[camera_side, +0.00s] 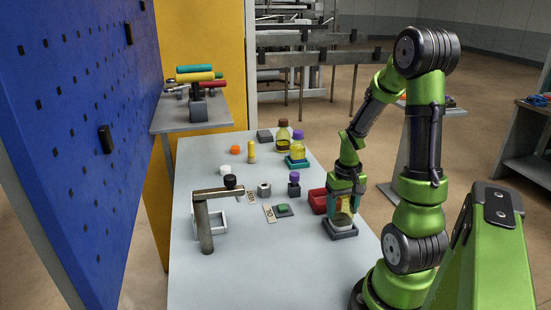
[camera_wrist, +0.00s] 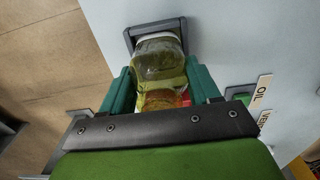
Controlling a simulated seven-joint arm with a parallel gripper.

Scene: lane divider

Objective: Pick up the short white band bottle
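A short bottle with yellow-green contents, an orange top and a white band near its base (camera_wrist: 158,62) is between my gripper's teal fingers (camera_wrist: 160,78) in the wrist view. The fingers meet both its sides with no visible gap. In the side view my gripper (camera_side: 343,203) points down around the bottle, whose pale lower part (camera_side: 342,219) shows below the fingers. The bottle is over a dark grey square tray (camera_side: 343,233), whose rim also shows in the wrist view (camera_wrist: 130,38). I cannot tell whether the base touches the tray.
A red bin (camera_side: 318,201) stands close beside my gripper. A brown-capped bottle (camera_side: 283,138) and a purple-capped bottle (camera_side: 298,148) on a teal base (camera_side: 297,162) stand farther back. A grey post with an arm (camera_side: 204,225) is at the left. The table's front (camera_side: 270,275) is clear.

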